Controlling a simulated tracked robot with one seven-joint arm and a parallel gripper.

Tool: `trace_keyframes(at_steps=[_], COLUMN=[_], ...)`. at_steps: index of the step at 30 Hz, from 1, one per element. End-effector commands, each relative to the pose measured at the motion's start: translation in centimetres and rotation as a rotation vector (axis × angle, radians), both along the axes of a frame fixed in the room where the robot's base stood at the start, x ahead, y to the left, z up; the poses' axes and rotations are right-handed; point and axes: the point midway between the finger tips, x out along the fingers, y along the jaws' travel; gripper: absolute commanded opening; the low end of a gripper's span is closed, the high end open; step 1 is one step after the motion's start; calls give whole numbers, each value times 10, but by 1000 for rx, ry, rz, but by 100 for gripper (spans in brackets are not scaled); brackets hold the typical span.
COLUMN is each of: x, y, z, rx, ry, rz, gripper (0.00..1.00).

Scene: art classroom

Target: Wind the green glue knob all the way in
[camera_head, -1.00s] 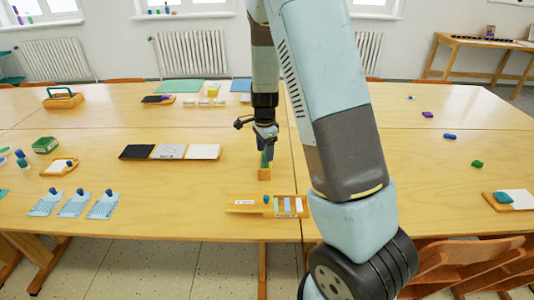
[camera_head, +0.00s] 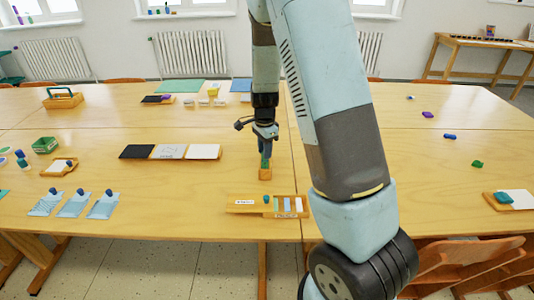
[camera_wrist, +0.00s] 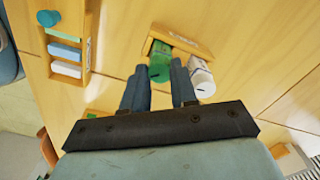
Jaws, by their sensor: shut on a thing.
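The green glue knob (camera_wrist: 160,73) shows in the wrist view between the fingertips of my gripper (camera_wrist: 159,66). Its green body lies partly in a small wooden holder (camera_wrist: 198,50) with a label. A white cylinder (camera_wrist: 201,77) lies beside the knob, just right of the right finger. In the head view my gripper (camera_head: 266,152) points down and is shut on the green knob, above the wooden holder (camera_head: 265,175). The fingers hide part of the knob, and how far it is wound in cannot be seen.
A wooden tray (camera_head: 240,209) with a blue-green knob and pale strips lies in front of the holder. A board with black, grey and white panels (camera_head: 170,152) lies to the left. Small coloured pieces lie spread on the right table, with free room between.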

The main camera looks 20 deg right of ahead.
Motion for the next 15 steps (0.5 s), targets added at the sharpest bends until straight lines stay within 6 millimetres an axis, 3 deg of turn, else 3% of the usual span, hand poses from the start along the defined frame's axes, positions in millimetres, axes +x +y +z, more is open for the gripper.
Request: trace_keyframes(at_steps=[15], x=[0], y=[-1], z=[0], rx=[1], ry=[0], rz=[645], gripper=[15])
